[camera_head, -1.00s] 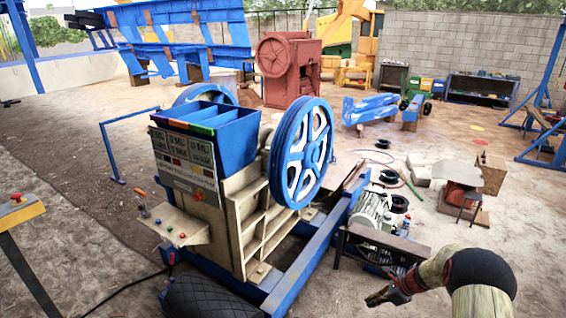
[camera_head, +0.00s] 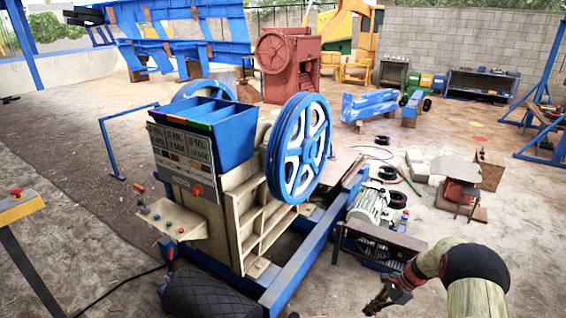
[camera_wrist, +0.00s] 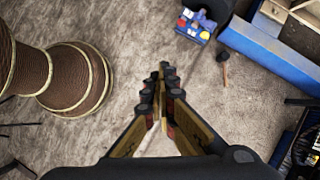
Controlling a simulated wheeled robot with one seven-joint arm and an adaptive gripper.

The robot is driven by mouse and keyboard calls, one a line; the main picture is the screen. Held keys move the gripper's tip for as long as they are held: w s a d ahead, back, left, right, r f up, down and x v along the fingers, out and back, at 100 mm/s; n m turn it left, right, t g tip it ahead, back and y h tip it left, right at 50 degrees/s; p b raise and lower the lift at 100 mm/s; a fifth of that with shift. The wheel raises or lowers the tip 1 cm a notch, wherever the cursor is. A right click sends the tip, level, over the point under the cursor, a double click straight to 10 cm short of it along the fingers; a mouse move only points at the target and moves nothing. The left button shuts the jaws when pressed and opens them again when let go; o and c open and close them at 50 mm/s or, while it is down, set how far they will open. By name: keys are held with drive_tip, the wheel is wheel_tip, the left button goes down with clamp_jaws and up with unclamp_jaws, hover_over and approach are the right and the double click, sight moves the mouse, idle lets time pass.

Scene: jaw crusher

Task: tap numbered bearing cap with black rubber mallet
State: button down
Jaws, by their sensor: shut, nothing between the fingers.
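My gripper (camera_head: 378,302) hangs at the lower right in the head view, in front of the crusher's blue frame (camera_head: 300,268). In the wrist view my gripper (camera_wrist: 161,68) has its fingers together with nothing between them. A small mallet-like tool (camera_wrist: 224,62) with a dark head and brown handle lies on the ground to the right of the fingers, apart from them. The jaw crusher (camera_head: 235,215) stands at the middle in the head view, with blue flywheels (camera_head: 300,148). I cannot make out any number on a bearing cap.
A motor (camera_head: 368,203) sits beside the frame, left of my arm. A control shelf with buttons (camera_head: 172,220) sticks out from the crusher's front. The wrist view shows a blue beam (camera_wrist: 262,48) and a small blue box (camera_wrist: 195,27). Bare ground lies under my gripper.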

drive_tip(key=s+a+n+g+h+b, duration=0.3)
drive_tip(key=s+a+n+g+b, duration=0.15)
drive_tip(key=s+n, duration=0.6)
drive_tip(key=w+a+n+g+h+b, duration=0.1)
drive_tip(key=a+n+h+b, duration=0.2)
drive_tip(key=a+n, duration=0.4)
drive_tip(key=shift+w+a+r+g, duration=0.2)
drive_tip(key=shift+a+g, duration=0.15)
drive_tip(key=shift+a, duration=0.25)
